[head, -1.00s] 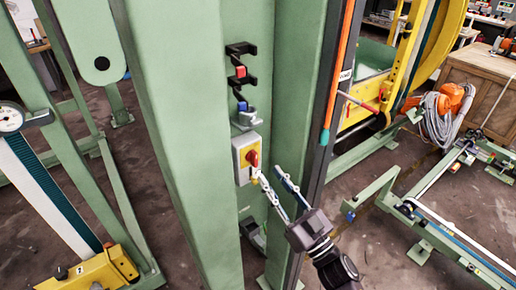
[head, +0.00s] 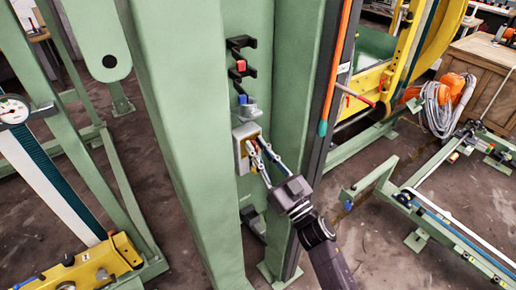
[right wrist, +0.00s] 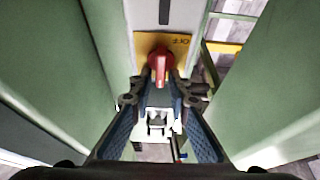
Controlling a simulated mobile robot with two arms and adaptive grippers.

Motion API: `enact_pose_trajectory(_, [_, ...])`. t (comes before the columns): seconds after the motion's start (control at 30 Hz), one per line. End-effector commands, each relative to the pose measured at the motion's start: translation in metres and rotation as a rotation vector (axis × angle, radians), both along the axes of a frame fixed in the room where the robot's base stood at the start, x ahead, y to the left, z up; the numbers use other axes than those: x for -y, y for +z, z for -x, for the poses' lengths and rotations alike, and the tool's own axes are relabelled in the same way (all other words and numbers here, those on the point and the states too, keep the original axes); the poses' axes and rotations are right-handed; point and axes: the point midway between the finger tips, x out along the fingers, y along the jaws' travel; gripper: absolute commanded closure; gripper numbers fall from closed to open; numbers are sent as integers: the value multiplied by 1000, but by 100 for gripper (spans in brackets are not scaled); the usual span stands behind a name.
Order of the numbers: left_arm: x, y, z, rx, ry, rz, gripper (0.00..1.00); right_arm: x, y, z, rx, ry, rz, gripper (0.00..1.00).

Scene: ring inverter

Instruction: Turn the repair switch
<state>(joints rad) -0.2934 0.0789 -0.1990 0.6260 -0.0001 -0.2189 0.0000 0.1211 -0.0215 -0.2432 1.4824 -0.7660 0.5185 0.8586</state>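The repair switch is a red knob (right wrist: 160,65) on a yellow plate (right wrist: 182,42) in the right wrist view. In the head view its light grey box (head: 240,157) is fixed to the green column, and the knob is mostly hidden behind my right fingers. My right gripper (head: 257,150) is at the front of the box. In the right wrist view my right gripper (right wrist: 161,98) is open, with one finger on each side just below the knob. I cannot tell whether either finger touches it. My left gripper is not in view.
Above the box are black brackets (head: 241,58) with a red piece and a blue piece. Green column walls (head: 180,130) stand close on both sides. Open floor (head: 370,240) lies to the right.

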Motion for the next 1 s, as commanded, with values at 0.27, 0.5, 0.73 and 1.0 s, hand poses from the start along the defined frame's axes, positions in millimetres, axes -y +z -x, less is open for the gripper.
enact_pose_trajectory(0.27, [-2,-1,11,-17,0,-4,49,0,-2,0,-3,-1,2,100])
enact_pose_trajectory(0.5, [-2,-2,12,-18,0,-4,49,0,-4,0,5,-2,21,100])
enact_pose_trajectory(0.73, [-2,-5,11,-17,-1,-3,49,0,-7,1,61,-1,106,100])
enact_pose_trajectory(1.0, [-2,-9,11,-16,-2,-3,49,-2,-9,2,194,0,293,100])
